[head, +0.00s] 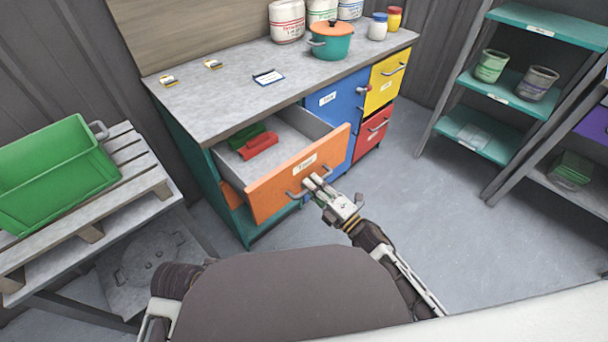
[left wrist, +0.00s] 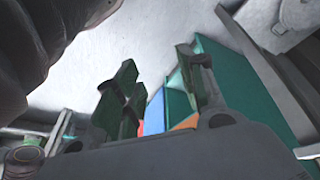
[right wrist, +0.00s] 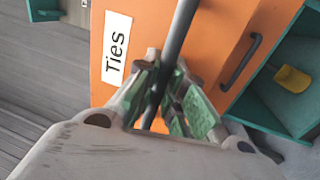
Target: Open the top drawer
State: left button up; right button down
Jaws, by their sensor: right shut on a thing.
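The orange top drawer (head: 275,194), labelled "Ties", stands pulled well out from the workbench (head: 225,105). A green block (head: 247,136) and a red block (head: 261,146) lie inside it. My right gripper (head: 313,183) is shut on the bar handle at the drawer's front. In the right wrist view the fingers (right wrist: 166,97) close around the dark handle (right wrist: 180,28), below the "Ties" label. My left gripper (left wrist: 168,82) shows only in its wrist view, with its fingers apart and nothing between them.
Blue (head: 338,105), yellow (head: 385,82) and red (head: 373,134) fronts stand right of the drawer. A teal pot (head: 330,46) and jars sit on the bench. A green crate (head: 60,170) stands left on a slatted stand. Shelves are at right; the floor between is clear.

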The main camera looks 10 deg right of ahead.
pick_arm(q)
jog(key=shift+a+f+p, duration=0.1)
jog(key=shift+f+p, duration=0.2)
jog(key=shift+f, duration=0.4)
pick_arm(e)
jog(key=shift+r+v, duration=0.15)
jog(key=shift+v, duration=0.55)
jog(key=shift+r+v, duration=0.15)
jog(key=shift+v, duration=0.6)
jog(key=c, duration=1.5)
grip_release()
jog(key=shift+s, duration=0.15)
jog(key=shift+v, duration=6)
jog(key=shift+w+d, duration=0.15)
jog(key=shift+w, duration=0.15)
